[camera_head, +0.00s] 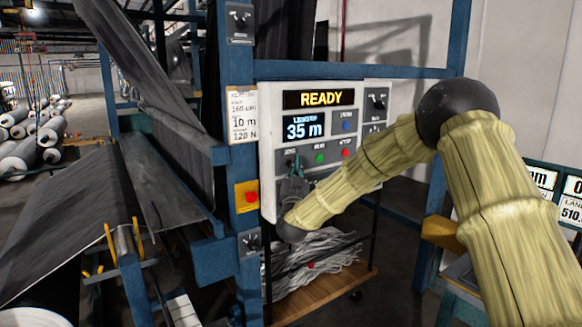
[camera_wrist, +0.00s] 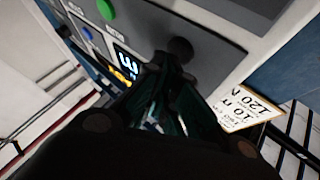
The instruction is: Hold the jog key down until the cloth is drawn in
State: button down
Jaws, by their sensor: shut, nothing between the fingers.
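The white control panel (camera_head: 268,105) shows a yellow READY sign (camera_head: 320,98) and a length display (camera_head: 303,127) reading 35 m. Its lower strip carries the JOG key, a green key (camera_head: 320,158) and a red key (camera_head: 346,153). My gripper (camera_head: 295,164) is shut and empty, with its tips over the JOG position and hiding the key in the head view. In the wrist view a dark round key (camera_wrist: 181,49) sits right at my fingertips (camera_wrist: 165,62); I cannot tell whether they touch or press it. Grey cloth (camera_head: 165,185) hangs and slopes on the machine at left.
A red emergency button (camera_head: 251,197) on a yellow plate is left of the panel on the blue post (camera_head: 243,160). A wooden-shelf cart (camera_head: 340,300) with grey scrap stands below. Grey rolls (camera_head: 35,135) lie at far left.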

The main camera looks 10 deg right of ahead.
jog(key=shift+s+d, duration=0.15)
jog(key=shift+s, duration=0.25)
jog(key=s, duration=0.1)
jog(key=s+d+b, duration=0.1)
jog(key=s, duration=0.2)
jog(key=shift+s+d, duration=0.35)
jog(key=shift+d, duration=0.05)
dwell(0.4)
